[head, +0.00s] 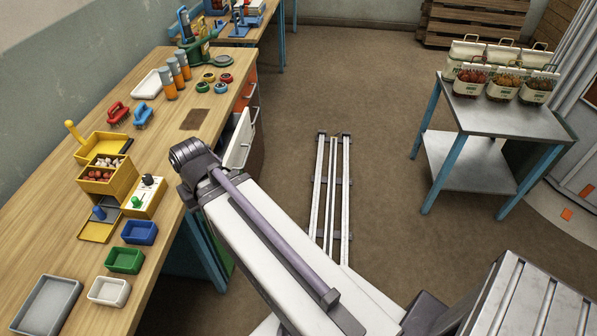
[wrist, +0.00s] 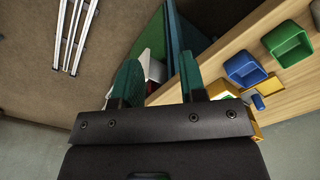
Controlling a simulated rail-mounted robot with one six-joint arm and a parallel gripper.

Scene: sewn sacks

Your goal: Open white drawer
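The white drawer (head: 240,142) is under the right edge of the wooden workbench in the head view, with a handle on its front. Its front seems to stand out from the bench; I cannot tell how far. My arm's wrist partly covers the area just in front of it. My gripper (wrist: 159,72) shows in the wrist view with its two green fingers apart and nothing held between them. A small white patch and a red patch show between and behind the fingers; I cannot tell whether the white is the drawer. In the head view my gripper's fingers are hidden.
An orange drawer front (head: 251,90) is farther along the bench. The wooden workbench (head: 190,215) carries bins, brushes and tape rolls. A metal side table (head: 500,118) with several sacks stands at right. Floor rails (head: 332,190) lie on the open floor between.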

